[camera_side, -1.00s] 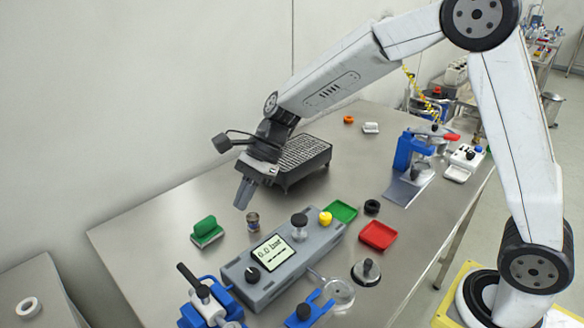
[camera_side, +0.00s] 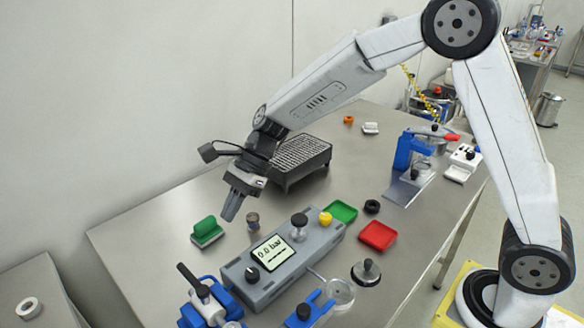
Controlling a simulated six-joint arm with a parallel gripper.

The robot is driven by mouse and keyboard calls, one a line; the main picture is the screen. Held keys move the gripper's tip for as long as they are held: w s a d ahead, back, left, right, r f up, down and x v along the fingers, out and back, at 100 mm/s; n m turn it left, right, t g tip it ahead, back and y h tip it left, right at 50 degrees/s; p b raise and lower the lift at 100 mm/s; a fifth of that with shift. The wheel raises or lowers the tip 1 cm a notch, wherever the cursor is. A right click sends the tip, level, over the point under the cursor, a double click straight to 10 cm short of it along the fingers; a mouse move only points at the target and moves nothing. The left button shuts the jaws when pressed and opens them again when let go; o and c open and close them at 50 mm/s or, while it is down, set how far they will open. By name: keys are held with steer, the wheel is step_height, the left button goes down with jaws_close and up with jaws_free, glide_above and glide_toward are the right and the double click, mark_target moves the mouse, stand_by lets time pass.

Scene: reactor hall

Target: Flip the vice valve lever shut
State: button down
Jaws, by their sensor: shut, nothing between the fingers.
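The blue vice (camera_side: 231,303) stands at the front left of the bench, partly cut off by the lower picture edge. A white valve body is at the vice. The black lever (camera_side: 188,273) rises from it, tilted up to the left. My gripper (camera_side: 229,216) is shut and empty, pointing down in the air. In the picture it is above and to the right of the lever, clearly apart from it, between the green-handled block (camera_side: 207,230) and a small metal cylinder (camera_side: 253,221).
A grey gauge box (camera_side: 318,243) reading 0.0 bar stands right of the vice. A black ribbed tray (camera_side: 301,160) lies behind my gripper. Red (camera_side: 377,236) and green (camera_side: 341,211) trays are to the right. The bench's left part is bare.

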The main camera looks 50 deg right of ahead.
mark_target(191, 279)
steer(key=x, duration=0.6)
steer(key=shift+a+f, duration=0.2)
steer(key=shift+f, duration=0.05)
steer(key=shift+a+f, duration=0.2)
steer(key=shift+a, duration=0.55)
steer(key=shift+a+f, duration=0.2)
steer(key=shift+a, duration=0.5)
steer(key=shift+a+f, duration=0.2)
steer(key=shift+a, duration=0.55)
